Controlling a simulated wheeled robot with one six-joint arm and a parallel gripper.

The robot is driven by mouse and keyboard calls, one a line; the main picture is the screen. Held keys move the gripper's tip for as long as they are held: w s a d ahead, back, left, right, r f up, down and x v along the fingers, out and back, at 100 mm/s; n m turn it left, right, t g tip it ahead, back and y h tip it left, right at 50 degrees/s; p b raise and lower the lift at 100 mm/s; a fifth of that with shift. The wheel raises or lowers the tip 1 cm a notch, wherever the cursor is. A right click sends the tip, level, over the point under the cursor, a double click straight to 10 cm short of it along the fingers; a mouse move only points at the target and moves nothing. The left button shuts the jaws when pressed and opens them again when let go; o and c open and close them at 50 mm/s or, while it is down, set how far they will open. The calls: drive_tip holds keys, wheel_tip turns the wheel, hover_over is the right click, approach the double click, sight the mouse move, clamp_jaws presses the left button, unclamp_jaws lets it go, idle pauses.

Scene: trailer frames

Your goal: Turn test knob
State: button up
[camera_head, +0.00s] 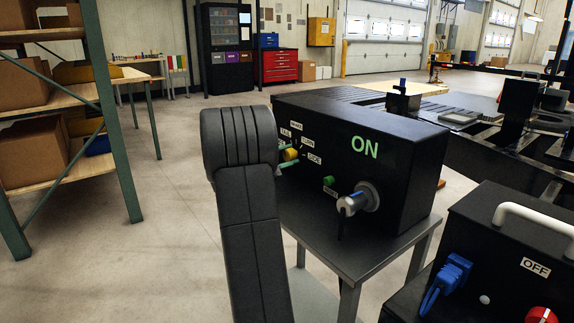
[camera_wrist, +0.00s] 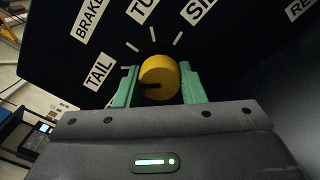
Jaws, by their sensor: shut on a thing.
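The test knob (camera_wrist: 159,78) is yellow and round with a dark pointer mark, set on the face of a black box. In the wrist view its mark points left, toward the lower left of the dial near the TAIL label (camera_wrist: 98,72). My gripper (camera_wrist: 157,84) has its two green fingers on either side of the knob, shut on it. In the head view the knob (camera_head: 290,154) shows just right of my dark arm, among the labels on the left face of the black box (camera_head: 400,165). My arm hides part of that face.
The box stands on a grey metal table (camera_head: 345,245). A silver connector (camera_head: 355,200) and a green button (camera_head: 329,181) are on its front, with a green ON sign (camera_head: 365,147). A second black box (camera_head: 490,240) is at lower right. A shelf (camera_head: 60,100) stands left; floor between is clear.

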drive_tip(key=shift+f+m+b, duration=0.1)
drive_tip(key=shift+m+b, duration=0.2)
drive_tip(key=shift+m, duration=0.1)
drive_tip(key=o, duration=1)
drive_tip(key=p+v, duration=0.3)
drive_tip(key=v, duration=1)
drive_tip(key=shift+s+a, duration=0.25)
drive_tip(key=shift+a, duration=0.1)
